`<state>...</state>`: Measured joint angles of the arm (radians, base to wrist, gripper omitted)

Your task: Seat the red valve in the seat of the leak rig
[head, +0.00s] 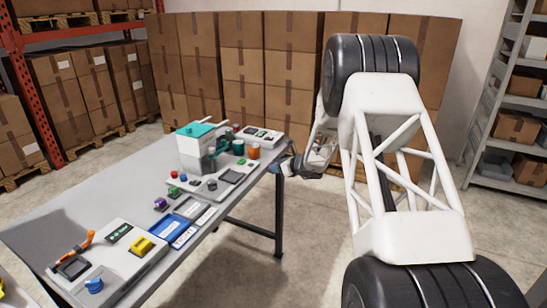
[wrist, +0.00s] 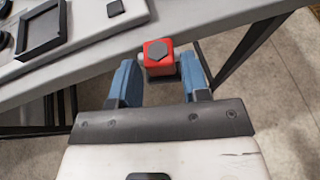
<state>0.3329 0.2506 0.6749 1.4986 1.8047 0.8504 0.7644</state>
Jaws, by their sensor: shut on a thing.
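In the wrist view, my gripper (wrist: 160,75) has its blue fingers closed on a red valve (wrist: 158,66), a small red block with a dark hexagonal top. The valve is held at the fingertips, just off the table's edge as seen from above. In the head view, my gripper (head: 282,168) is at the table's right edge, and the valve cannot be made out there. I cannot tell for certain which unit is the leak rig, and no empty seat is clearly visible.
The table (head: 225,215) carries a blue tray (head: 168,228), a yellow block (head: 141,246), an orange lever (head: 78,243) and several small coloured parts. A pale base with a dark square frame (wrist: 41,32) lies left of my gripper. Open floor lies right of the table.

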